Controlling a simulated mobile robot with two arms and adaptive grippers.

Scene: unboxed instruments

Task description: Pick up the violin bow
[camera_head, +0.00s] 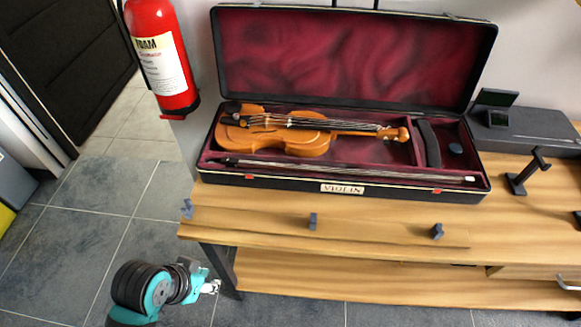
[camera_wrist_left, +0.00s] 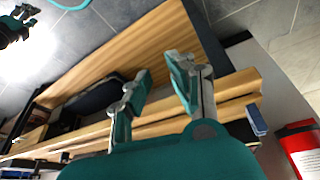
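The violin bow (camera_head: 345,169) lies lengthwise along the front of the open violin case (camera_head: 262,181), in front of the violin (camera_head: 270,138). Its dark end is at the left. My left gripper (camera_head: 212,287) is low at the left, beside the front left of the wooden table and well apart from the bow. In the left wrist view my left gripper (camera_wrist_left: 160,84) has its two fingers spread with nothing between them. What seems to be my right gripper (camera_wrist_left: 25,12) shows small at the top left of that view; its finger state is unclear.
The wooden table (camera_head: 350,222) has a lower shelf and small dark brackets (camera_head: 312,220) near its front edge. A red fire extinguisher (camera_head: 160,60) hangs left of the case. A dark stand (camera_head: 526,172) is at the right.

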